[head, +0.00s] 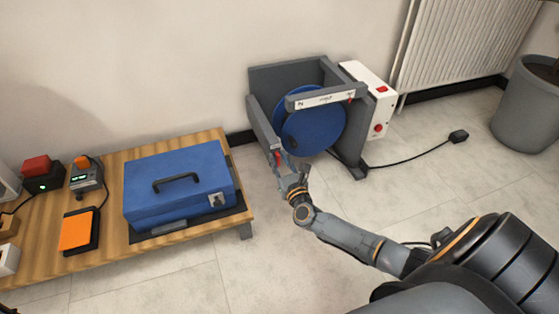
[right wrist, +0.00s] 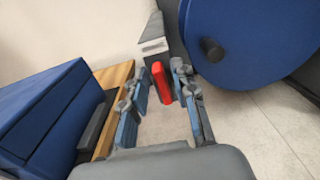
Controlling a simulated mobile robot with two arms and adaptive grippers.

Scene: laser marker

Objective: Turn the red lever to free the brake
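The red lever (head: 279,157) is on the near left post of the grey machine frame (head: 290,75) that carries a big blue disc (head: 318,120). In the right wrist view, the red lever (right wrist: 161,82) stands between the two fingers of my right gripper (right wrist: 162,74). The fingers are apart, with a gap on the lever's left side; the right finger is closer to it. In the head view, my right gripper (head: 291,175) is at the lever and partly covers it. My left gripper is not in view.
A wooden table (head: 245,205) with a blue case (head: 178,185) stands left of my right gripper. A white control box (head: 372,95) with red buttons is on the machine's right. A black cable (head: 405,160) lies on the floor. The floor in front is clear.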

